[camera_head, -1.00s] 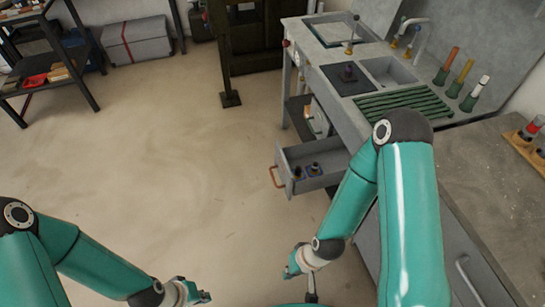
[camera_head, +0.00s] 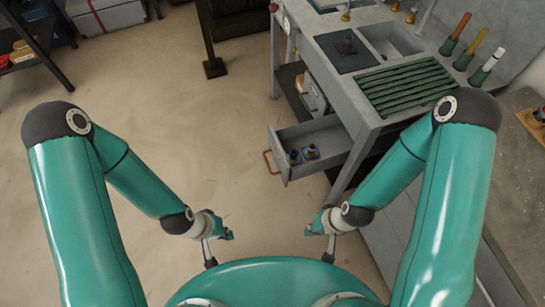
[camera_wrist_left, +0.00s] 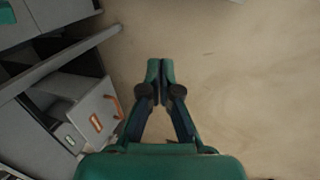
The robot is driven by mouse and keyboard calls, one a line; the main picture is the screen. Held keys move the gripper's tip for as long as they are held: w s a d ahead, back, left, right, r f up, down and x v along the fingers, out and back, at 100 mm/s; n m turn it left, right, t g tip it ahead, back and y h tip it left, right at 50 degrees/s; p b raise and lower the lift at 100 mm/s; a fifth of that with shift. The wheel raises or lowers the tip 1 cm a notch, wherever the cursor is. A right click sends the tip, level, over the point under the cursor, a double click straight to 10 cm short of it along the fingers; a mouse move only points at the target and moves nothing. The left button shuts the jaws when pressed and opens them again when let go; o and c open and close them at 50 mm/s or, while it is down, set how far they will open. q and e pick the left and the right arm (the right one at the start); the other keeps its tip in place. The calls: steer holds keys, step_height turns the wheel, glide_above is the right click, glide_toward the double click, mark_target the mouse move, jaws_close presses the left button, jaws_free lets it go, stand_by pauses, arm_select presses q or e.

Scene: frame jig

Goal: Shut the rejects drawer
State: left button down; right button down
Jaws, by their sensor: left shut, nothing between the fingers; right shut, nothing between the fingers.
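A grey drawer (camera_head: 334,139) stands pulled out from under the bench at the right of the head view. Two dark bottle-like items lie in it near the front. Its copper handle (camera_head: 269,162) faces left. The left wrist view shows a grey front (camera_wrist_left: 92,119) with an orange handle and a small label at the left, apart from the fingers. My left gripper (camera_head: 228,234) is shut and empty, in front of the drawer and left of it. Its closed fingers also show in the wrist view (camera_wrist_left: 160,70). My right gripper (camera_head: 311,231) is shut and empty, nearer to me than the drawer.
A dark post (camera_head: 212,68) stands on the floor behind, left of the bench. The floor (camera_head: 180,110) left of the drawer is clear.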

arm_select(q)
steer(key=w+f+n+b, duration=0.3)
steer(key=w+n+b, duration=0.7)
steer(key=w, duration=0.1)
steer(key=w+d+r+n+t+h+b, duration=0.2)
steer(key=w+d+r+n+h+b, duration=0.25)
steer(key=w+r+n+b, duration=0.4)
steer(key=n, duration=0.1)
glide_toward(283, 161)
steer(key=shift+b+x, duration=0.4)
steer(key=shift+x, duration=2.6)
